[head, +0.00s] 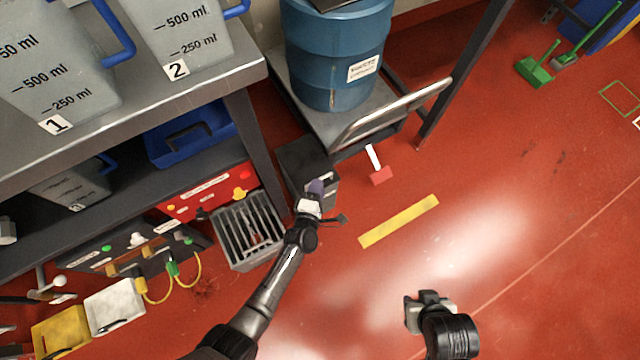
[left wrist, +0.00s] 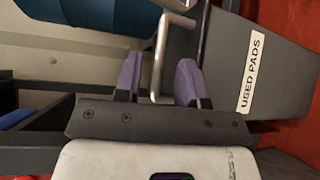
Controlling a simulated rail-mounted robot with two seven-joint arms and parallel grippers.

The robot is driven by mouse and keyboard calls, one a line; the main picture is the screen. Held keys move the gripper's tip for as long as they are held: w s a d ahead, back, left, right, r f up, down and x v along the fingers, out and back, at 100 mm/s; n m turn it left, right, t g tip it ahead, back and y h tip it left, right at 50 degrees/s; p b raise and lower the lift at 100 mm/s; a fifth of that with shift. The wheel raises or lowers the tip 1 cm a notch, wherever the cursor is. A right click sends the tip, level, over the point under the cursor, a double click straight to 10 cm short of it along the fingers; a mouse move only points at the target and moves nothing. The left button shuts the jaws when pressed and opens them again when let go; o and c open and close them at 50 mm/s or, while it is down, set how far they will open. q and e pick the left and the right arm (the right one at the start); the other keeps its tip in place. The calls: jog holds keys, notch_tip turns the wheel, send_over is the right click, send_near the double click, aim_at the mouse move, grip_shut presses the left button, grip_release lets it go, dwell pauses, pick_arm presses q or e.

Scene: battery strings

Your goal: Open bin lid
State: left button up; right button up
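The bin is a dark grey box (head: 300,158) on the floor beside the cart; its top looks flat and closed in the head view. In the left wrist view the bin (left wrist: 225,60) carries a "USED PADS" label (left wrist: 251,73). A bent metal handle (left wrist: 159,52) sticks out from it. My left gripper (head: 318,186) is at the bin's front edge, and its purple fingers (left wrist: 158,82) are open on either side of the handle bar, with gaps visible. My right gripper (head: 428,300) is over the open floor, away from the bin; its fingers are unclear.
A blue drum (head: 335,50) stands on a cart with a metal push handle (head: 395,112) behind the bin. A slotted grey crate (head: 248,232) and a workbench (head: 175,95) stand left of it. A red-and-white tool (head: 380,175) lies to the right. The floor on the right is mostly clear.

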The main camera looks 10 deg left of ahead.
pick_arm(q)
jog(key=shift+b+x, duration=0.5)
jog(key=shift+x, duration=0.9)
grip_shut()
